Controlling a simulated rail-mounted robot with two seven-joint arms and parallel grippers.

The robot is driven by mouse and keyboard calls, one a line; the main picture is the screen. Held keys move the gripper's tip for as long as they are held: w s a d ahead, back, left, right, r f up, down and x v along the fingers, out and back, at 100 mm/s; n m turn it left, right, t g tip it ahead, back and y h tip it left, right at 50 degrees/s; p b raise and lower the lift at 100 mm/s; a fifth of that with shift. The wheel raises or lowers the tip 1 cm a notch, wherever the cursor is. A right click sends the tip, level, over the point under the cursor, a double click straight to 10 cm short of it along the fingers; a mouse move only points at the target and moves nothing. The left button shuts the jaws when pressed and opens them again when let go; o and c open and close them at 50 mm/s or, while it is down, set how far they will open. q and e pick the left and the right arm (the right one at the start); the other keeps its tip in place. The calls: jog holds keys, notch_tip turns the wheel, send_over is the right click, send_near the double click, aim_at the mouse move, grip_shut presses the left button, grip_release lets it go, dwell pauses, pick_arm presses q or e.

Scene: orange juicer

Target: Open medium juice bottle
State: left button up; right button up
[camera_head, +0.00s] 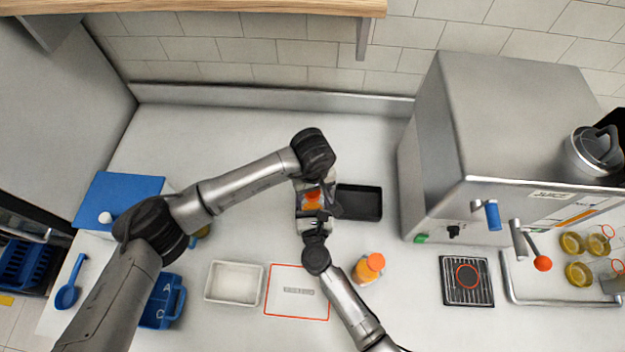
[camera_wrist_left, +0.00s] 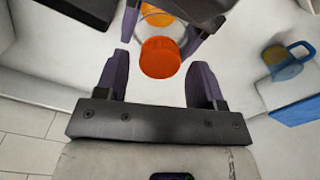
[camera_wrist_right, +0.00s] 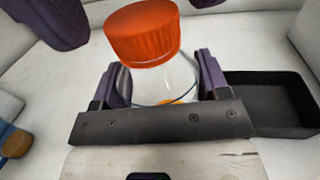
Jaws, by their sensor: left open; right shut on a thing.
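A clear bottle (camera_wrist_right: 165,82) with an orange cap (camera_wrist_right: 142,32) stands between my two grippers, and the cap is on its neck. In the head view the orange cap (camera_head: 312,196) shows mid-counter, partly covered by my arms. My right gripper (camera_wrist_right: 158,85) is shut on the bottle's body below the cap. My left gripper (camera_wrist_left: 160,75) is open, with its purple fingers on either side of the orange cap (camera_wrist_left: 160,57) and visible gaps to it. A little orange-yellow content shows low in the bottle. Much of the body is hidden by the right gripper.
A black tray (camera_head: 360,216) lies right of the bottle. Another orange-capped container (camera_head: 368,268) stands in front of it. A white tray (camera_head: 233,298) and a red-outlined mat (camera_head: 298,308) lie at the front. The juicer machine (camera_head: 500,130) fills the right; the back counter is clear.

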pick_arm(q)
jog(key=shift+f, duration=0.55)
jog(key=shift+c, duration=0.2)
